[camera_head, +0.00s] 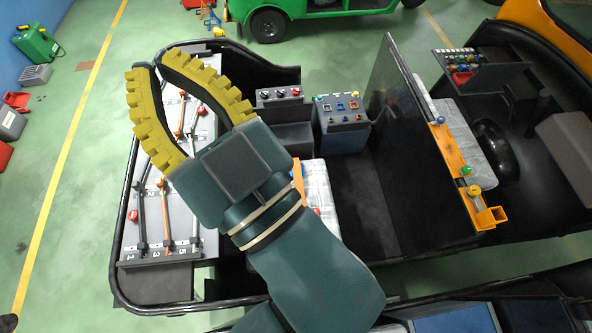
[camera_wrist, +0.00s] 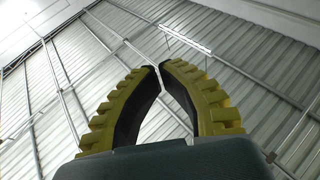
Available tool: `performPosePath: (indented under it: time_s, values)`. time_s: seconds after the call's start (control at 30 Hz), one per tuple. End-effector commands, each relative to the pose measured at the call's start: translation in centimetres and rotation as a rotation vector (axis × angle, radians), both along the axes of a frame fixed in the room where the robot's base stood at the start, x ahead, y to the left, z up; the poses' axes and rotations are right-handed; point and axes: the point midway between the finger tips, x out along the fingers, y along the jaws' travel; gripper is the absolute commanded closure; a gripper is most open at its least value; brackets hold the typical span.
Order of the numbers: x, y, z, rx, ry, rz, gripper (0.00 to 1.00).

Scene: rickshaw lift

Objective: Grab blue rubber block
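I cannot pick out a blue rubber block for certain in either view. A blue-grey panel (camera_head: 341,112) with small coloured parts, some blue, stands in the middle of the vehicle frame in the head view. My gripper (camera_head: 152,62) is raised over the left part of the frame, left of that panel. Its two yellow ribbed fingers bow outward and their tips come together with almost no gap. Nothing is between them. In the wrist view my gripper (camera_wrist: 160,68) points up at the ceiling, with no task object there. My arm hides part of the frame.
A grey rack (camera_head: 150,242) with numbered slots and long tools lies under my gripper. A dark upright panel (camera_head: 392,100) divides the vehicle. An orange rail (camera_head: 452,160) with coloured knobs runs right of it. A small-parts shelf (camera_head: 468,65) is at upper right. Green floor lies left.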

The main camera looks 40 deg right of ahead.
Motion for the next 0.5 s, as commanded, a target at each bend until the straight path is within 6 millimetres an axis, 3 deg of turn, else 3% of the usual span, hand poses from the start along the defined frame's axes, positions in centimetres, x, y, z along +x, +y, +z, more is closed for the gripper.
performPosePath:
  time_s: [0.13,0.5]
  values:
    - [0.0,0.0,0.0,0.0,0.0,0.0,1.0]
    - [0.0,0.0,-0.01,0.0,0.0,0.0,0.28]
